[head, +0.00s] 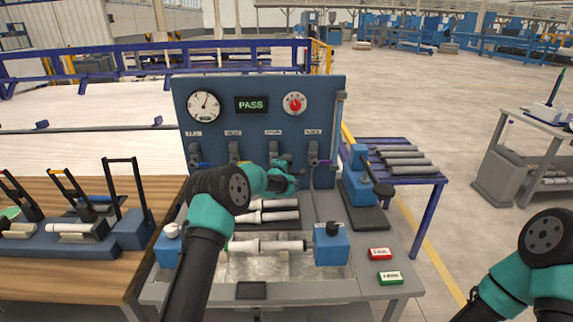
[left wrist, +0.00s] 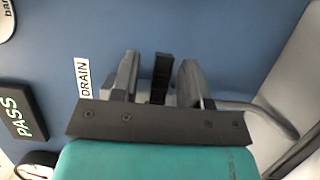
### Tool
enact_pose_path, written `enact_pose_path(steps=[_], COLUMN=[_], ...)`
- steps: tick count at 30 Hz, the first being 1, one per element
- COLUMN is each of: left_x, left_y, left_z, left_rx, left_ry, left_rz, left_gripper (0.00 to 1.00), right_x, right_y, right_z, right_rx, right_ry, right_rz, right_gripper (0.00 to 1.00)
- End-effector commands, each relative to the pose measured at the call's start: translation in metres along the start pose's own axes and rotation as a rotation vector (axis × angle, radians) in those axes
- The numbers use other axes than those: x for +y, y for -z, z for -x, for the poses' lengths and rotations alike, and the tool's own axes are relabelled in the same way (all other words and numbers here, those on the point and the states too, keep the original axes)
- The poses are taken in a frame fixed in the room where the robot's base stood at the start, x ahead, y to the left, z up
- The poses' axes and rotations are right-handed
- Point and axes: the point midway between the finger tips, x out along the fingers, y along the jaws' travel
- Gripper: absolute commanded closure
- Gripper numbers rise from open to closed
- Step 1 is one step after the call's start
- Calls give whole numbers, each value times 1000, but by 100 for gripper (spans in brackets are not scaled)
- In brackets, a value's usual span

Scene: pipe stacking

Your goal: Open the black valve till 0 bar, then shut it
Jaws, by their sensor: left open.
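The black valve handle (left wrist: 161,78) stands out from the blue panel beside the DRAIN label (left wrist: 83,77) in the left wrist view. My left gripper (left wrist: 157,72) is open, with one finger on each side of the handle; I cannot tell whether either touches it. In the head view the left gripper (head: 284,180) is at the panel's lower middle, partly hidden by my wrist. The pressure gauge (head: 203,106) is at the panel's upper left, its needle tilted slightly right of upright; its numbers are too small to read. My right gripper is not in view.
Other valves (head: 234,150) flank the work spot. A pipe (head: 265,247) lies across the tray below. Red (head: 380,254) and green (head: 390,278) boxes sit at front right.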

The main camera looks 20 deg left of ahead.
Motion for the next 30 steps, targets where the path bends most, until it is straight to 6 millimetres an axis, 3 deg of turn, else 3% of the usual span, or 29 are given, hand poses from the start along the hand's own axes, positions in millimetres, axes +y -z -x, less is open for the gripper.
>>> enact_pose_path(steps=[5, 17, 30], left_x=[0, 0, 0], left_y=[0, 0, 0], left_z=[0, 0, 0], left_rx=[0, 0, 0], left_ry=[0, 0, -1], left_rz=[0, 0, 3], left_gripper=[60, 99, 100], right_x=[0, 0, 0], right_y=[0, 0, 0], right_z=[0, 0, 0], right_rx=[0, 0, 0], right_ry=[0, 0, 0], right_rz=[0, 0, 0], right_gripper=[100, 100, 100])
